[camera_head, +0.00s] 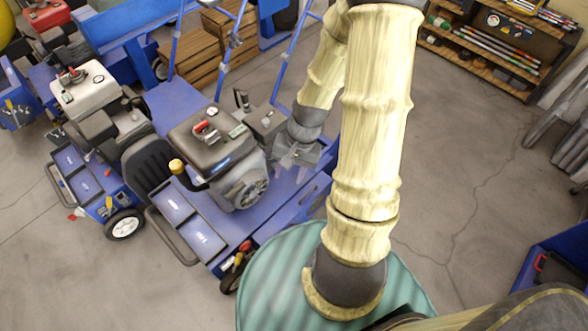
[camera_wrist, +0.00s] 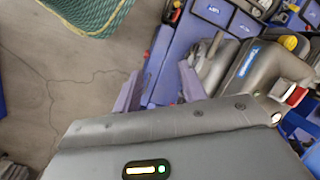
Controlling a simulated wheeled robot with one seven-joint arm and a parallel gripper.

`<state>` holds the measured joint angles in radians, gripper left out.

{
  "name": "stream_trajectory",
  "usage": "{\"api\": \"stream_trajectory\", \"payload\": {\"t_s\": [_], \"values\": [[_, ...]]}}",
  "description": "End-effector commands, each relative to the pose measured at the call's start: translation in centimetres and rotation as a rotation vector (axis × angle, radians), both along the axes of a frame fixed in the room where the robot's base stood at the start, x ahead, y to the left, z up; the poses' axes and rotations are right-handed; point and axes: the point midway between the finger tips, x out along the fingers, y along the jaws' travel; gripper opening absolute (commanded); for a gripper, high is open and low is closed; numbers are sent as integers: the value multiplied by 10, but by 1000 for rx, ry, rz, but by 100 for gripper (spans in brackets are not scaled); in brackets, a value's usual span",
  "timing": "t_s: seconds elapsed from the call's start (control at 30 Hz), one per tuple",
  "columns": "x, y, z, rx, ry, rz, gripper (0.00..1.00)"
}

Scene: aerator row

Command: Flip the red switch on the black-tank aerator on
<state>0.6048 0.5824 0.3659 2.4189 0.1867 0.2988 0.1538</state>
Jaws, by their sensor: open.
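The aerator with the black tank (camera_head: 195,122) stands in the middle of the head view, on a blue frame. A small red part with white beside it (camera_head: 204,127) sits on top of the tank; a similar red part shows at the right edge of the wrist view (camera_wrist: 296,96). I cannot tell for certain that it is the switch, nor its position. My gripper (camera_head: 300,155) is at the right side of this machine, low by its blue deck. In the wrist view my gripper (camera_wrist: 160,88) is open, its two purple-tinted fingers apart with nothing held between them.
A white-tank aerator (camera_head: 85,88) stands to the left, and a red-topped one (camera_head: 45,15) behind it. Upright blue handle bars (camera_head: 230,50) rise behind the black tank.

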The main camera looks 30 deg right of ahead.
Motion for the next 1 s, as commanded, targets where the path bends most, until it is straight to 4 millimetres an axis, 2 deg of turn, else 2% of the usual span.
{"api": "stream_trajectory", "payload": {"t_s": [0.03,0.2,0.4,0.6,0.77,1.0], "values": [[-1,-2,-37,41,23,-57,42],[1,-3,-106,174,77,-237,42],[10,-3,-178,351,120,-461,42],[27,-8,-239,546,140,-694,42],[45,-19,-279,716,141,-882,42],[74,-57,-327,995,112,-1166,42]]}}
